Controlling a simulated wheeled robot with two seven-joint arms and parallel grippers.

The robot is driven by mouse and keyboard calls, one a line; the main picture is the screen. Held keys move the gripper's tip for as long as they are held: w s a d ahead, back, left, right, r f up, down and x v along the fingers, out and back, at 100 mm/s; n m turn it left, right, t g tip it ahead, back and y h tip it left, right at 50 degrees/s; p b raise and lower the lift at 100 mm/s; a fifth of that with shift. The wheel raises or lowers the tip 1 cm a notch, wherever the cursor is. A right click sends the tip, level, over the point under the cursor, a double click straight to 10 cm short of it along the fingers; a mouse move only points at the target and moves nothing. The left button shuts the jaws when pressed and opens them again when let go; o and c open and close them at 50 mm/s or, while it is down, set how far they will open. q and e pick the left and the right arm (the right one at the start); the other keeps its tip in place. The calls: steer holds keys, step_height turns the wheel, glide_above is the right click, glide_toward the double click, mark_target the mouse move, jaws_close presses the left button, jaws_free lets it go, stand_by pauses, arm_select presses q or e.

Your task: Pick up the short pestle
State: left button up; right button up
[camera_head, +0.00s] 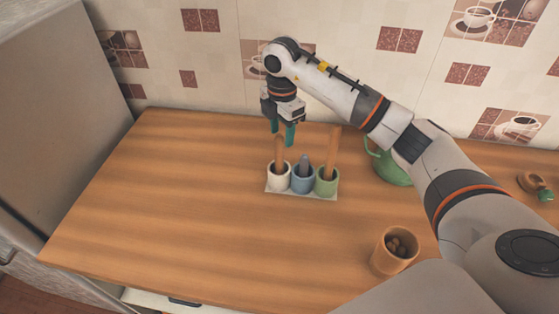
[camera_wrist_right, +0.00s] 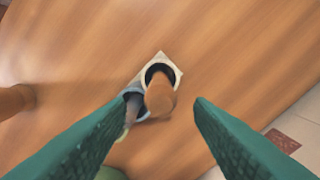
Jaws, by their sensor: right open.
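Three cups stand in a row on a pale tray (camera_head: 272,190). The white cup (camera_head: 278,183) holds a brown wooden pestle (camera_head: 280,153), the blue cup (camera_head: 303,184) a grey one (camera_head: 304,163) that rises least, and the green cup (camera_head: 326,187) a tall brown one (camera_head: 333,150). My right gripper (camera_head: 282,132) is open, pointing down above the white cup's pestle. In the right wrist view that pestle (camera_wrist_right: 160,96) shows between the spread teal fingers; whether they reach around it is unclear. The grey pestle (camera_wrist_right: 132,106) is partly behind one finger. My left gripper is out of view.
A wooden cup with small round things (camera_head: 390,262) stands at the front right. A green vessel (camera_head: 389,170) is partly hidden behind my right arm. The counter's left half (camera_head: 160,210) is clear; the tiled wall is behind.

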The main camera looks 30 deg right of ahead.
mark_target(279, 147)
steer(key=f+p, duration=0.2)
steer(key=f, duration=0.2)
steer(key=shift+a+f+p, duration=0.35)
steer(key=shift+f+p, duration=0.05)
steer(key=shift+f, duration=0.35)
jaws_close()
